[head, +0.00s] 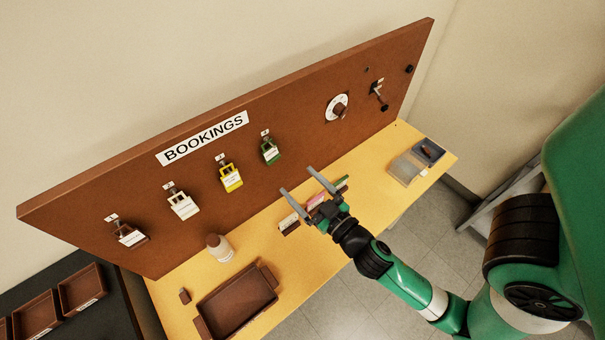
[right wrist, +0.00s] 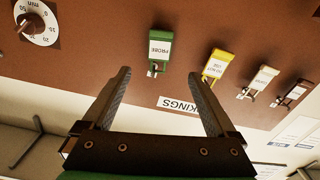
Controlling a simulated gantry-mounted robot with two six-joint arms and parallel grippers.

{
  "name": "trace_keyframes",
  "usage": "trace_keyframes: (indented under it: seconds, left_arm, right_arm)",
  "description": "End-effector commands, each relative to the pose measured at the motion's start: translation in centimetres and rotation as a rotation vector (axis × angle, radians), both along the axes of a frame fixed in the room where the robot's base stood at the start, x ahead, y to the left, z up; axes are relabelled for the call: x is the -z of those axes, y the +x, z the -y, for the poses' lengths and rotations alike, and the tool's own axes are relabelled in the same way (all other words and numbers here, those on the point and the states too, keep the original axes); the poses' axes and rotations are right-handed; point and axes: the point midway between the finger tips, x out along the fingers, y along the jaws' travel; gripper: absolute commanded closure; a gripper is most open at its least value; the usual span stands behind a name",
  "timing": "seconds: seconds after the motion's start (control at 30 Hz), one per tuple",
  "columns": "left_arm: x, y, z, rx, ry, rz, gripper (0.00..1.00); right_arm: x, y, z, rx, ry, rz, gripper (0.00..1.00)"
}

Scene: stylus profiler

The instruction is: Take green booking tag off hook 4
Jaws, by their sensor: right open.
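The green booking tag (head: 270,154) hangs on its hook on the brown board (head: 312,110), right of the yellow tag. In the right wrist view the green tag (right wrist: 160,46) appears upside down with a white label reading PROBE, and its hook shows at its lower end there. My right gripper (head: 297,180) is open and empty, in front of the board and lower in the head picture than the green tag. In the right wrist view its spread fingers (right wrist: 160,73) point toward the board, with the tag beyond and between them, apart from both. My left gripper is not in view.
A yellow tag (head: 231,178), a white tag (head: 183,205) and a brown tag (head: 131,236) hang to the left. A dial (head: 337,108) is at the right.

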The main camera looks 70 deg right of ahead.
Motion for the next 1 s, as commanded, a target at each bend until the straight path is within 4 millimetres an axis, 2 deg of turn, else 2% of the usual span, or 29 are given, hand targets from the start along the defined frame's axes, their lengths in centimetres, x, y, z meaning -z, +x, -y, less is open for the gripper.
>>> trace_keyframes:
  seconds: [0.23,0.37,0.5,0.7,0.8,1.0]
  left_arm:
    - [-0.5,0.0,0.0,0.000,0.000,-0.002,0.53]
    - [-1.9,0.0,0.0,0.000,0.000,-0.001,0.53]
    - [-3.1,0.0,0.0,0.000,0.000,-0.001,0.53]
    - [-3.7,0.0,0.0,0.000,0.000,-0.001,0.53]
    - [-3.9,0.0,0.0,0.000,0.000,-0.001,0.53]
    - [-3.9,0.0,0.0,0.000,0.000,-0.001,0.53]
  right_arm:
    - [-0.1,0.6,0.7,0.007,-0.001,-0.003,0.07]
    - [-0.4,2.3,1.9,0.009,-0.001,-0.001,0.07]
    - [-0.5,4.9,3.7,0.009,-0.002,-0.001,0.07]
    - [-0.1,8.0,5.8,0.007,-0.003,-0.001,0.07]
    - [0.0,8.9,6.4,0.007,-0.002,-0.003,0.07]
    - [0.1,9.4,6.7,0.005,-0.001,-0.003,0.07]
